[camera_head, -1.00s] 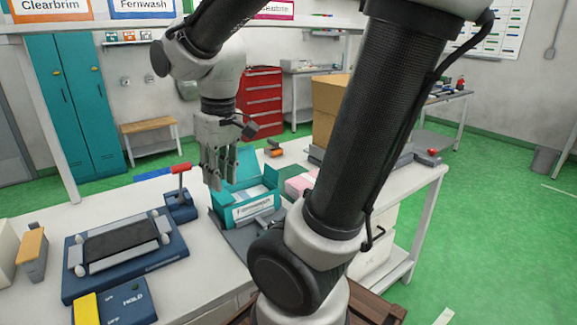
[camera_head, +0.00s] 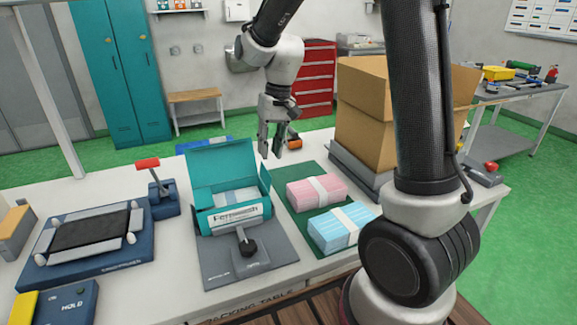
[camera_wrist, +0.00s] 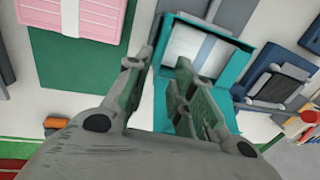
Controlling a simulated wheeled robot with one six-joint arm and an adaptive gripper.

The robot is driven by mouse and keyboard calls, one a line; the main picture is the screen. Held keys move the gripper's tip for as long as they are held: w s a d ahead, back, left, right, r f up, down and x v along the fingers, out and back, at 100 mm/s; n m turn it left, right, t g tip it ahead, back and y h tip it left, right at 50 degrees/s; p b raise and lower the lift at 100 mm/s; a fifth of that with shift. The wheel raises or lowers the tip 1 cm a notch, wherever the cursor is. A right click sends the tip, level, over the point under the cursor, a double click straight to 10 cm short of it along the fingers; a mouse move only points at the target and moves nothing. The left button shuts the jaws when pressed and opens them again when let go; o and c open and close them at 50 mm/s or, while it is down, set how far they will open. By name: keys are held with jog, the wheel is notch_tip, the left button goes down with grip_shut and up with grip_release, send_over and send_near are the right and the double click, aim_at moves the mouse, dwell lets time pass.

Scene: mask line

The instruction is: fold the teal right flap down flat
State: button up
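An open teal carton (camera_head: 228,217) with a "Fernwash" front label stands on a grey fixture (camera_head: 250,262). Its tall back lid (camera_head: 220,166) is raised. The teal right flap (camera_head: 265,179) stands up at the carton's right side. A blue-and-white bundle (camera_head: 238,197) lies inside. My gripper (camera_head: 271,152) hangs fingers down, open and empty, behind and above the right flap, beside the lid's right edge. In the wrist view the fingers (camera_wrist: 162,78) are spread apart over the carton's teal edge (camera_wrist: 255,52); they partly hide the carton, and contact cannot be told.
A pink bundle (camera_head: 316,192) and a blue bundle (camera_head: 341,228) lie on a green mat (camera_head: 291,222) to the right. A brown box (camera_head: 362,115) stands behind them. A red-handled device (camera_head: 160,190) and a blue machine (camera_head: 92,245) are at left.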

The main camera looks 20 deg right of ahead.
aim_at(266, 169)
jog(key=f, duration=0.2)
jog(key=a+f, duration=0.1)
jog(key=f, duration=0.4)
jog(key=shift+a+f, duration=0.25)
jog(key=shift+f, duration=0.05)
grip_shut()
